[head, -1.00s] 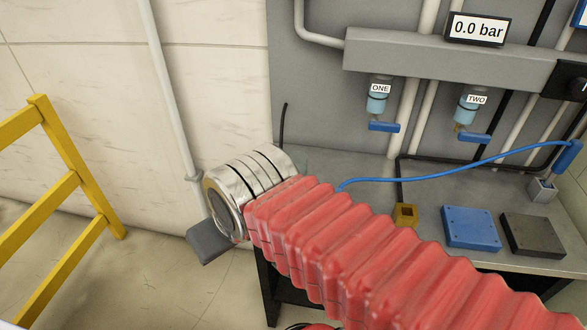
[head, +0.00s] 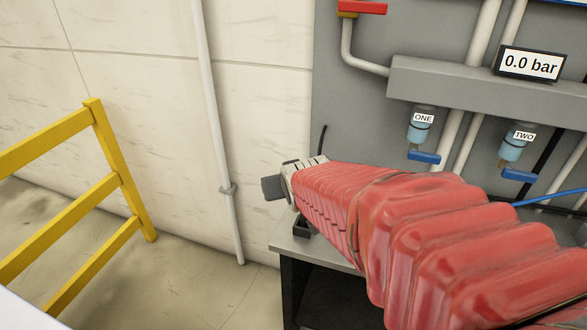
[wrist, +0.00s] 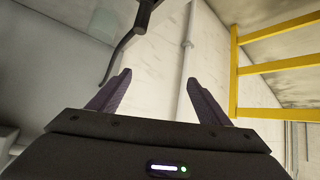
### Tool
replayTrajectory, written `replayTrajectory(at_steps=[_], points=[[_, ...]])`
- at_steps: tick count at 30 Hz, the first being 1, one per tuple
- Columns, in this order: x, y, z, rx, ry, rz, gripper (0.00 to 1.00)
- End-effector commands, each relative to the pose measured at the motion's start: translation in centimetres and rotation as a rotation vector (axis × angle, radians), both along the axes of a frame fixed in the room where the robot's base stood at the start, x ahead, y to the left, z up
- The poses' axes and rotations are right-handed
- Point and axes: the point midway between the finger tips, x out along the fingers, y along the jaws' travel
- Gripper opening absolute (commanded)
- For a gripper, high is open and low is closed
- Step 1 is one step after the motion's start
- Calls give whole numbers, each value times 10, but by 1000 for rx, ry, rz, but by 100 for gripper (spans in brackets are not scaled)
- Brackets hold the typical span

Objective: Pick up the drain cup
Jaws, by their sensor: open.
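I cannot make out the drain cup in either current view; my red-sleeved arm covers much of the bench in the head view. My gripper (wrist: 157,98) shows in the wrist view with its two dark fingers wide apart and nothing between them. Past the fingers are the pale wall and a vertical pipe. In the head view the fingers are hidden behind my arm's end, which is above the bench's left end.
A thin black bent rod (wrist: 130,46) stands close ahead of the fingers. A dark block (head: 302,229) sits on the bench's left corner (head: 330,250). Valves ONE (head: 421,128) and TWO (head: 516,142) hang on the panel. A yellow railing (head: 118,178) stands left.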

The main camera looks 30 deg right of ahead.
Motion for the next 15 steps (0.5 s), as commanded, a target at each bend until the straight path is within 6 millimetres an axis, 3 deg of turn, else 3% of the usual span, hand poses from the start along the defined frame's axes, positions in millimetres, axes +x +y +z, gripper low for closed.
replayTrajectory(at_steps=[6, 15], points=[[27, -68, -18, -39, -114, -77, 71], [39, -154, -43, -87, -283, -154, 71]])
